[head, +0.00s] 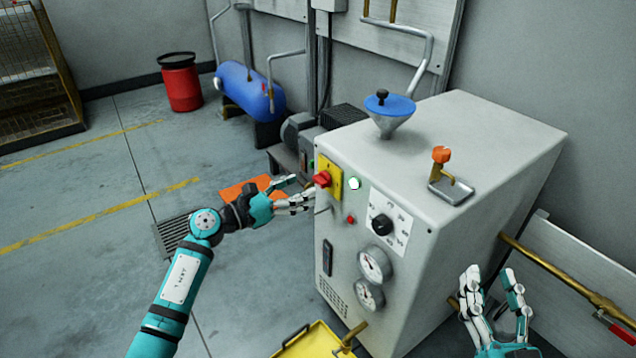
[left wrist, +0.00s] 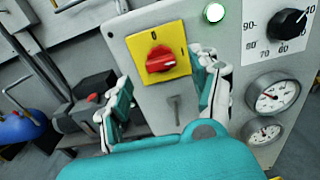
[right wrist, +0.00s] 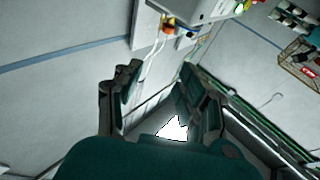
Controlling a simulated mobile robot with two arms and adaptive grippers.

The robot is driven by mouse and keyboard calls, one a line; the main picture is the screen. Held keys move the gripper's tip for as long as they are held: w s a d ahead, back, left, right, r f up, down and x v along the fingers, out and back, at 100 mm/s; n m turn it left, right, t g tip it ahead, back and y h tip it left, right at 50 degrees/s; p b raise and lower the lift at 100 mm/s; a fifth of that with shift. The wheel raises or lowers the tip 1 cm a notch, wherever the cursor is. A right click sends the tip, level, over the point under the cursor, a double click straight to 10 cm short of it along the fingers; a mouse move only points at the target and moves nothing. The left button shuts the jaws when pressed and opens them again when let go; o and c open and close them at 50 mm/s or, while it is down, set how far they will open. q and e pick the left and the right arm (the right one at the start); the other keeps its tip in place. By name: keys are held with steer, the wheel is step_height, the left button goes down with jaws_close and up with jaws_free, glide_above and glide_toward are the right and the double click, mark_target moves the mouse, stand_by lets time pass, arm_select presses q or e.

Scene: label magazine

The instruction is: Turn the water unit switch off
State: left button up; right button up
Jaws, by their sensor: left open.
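The water unit (head: 455,150) is a large grey box with a control panel on its front left face. Its red rotary switch (head: 322,179) sits on a yellow plate (head: 336,168). In the left wrist view, the red knob (left wrist: 160,60) lies roughly sideways on the yellow plate, with a "0" mark above it. My left gripper (head: 297,192) is open just in front of the switch. In the left wrist view, its fingers (left wrist: 160,88) stand either side of the knob, apparently without touching it. My right gripper (head: 494,285) is open and empty at the lower right.
A white-green lamp (head: 355,183) glows beside the switch. A small red button (head: 351,219), a black dial (head: 381,225) and two gauges (head: 371,263) are on the panel. A yellow tray (head: 312,342) lies on the floor below. The floor at left is open.

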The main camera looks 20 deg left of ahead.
mark_target(317, 181)
arm_select(q)
steer(key=x, duration=0.4)
steer(key=shift+w+d+b, duration=0.2)
steer(key=shift+d+b, duration=0.05)
steer(key=shift+b, duration=0.05)
steer(key=shift+w+d, duration=0.4)
steer(key=shift+w, duration=0.15)
arm_select(e)
steer(key=shift+s+a+r+t+y, duration=0.1)
steer(key=shift+s+r+t+y, duration=0.25)
steer(key=shift+r+t, duration=0.45)
steer(key=shift+s+r+t+y, duration=0.15)
steer(key=shift+s+r+t, duration=0.3)
steer(key=shift+r, duration=0.6)
arm_select(q)
steer(key=shift+c, duration=0.4)
steer(key=c, duration=1.1)
arm_select(e)
steer(key=shift+w, duration=0.15)
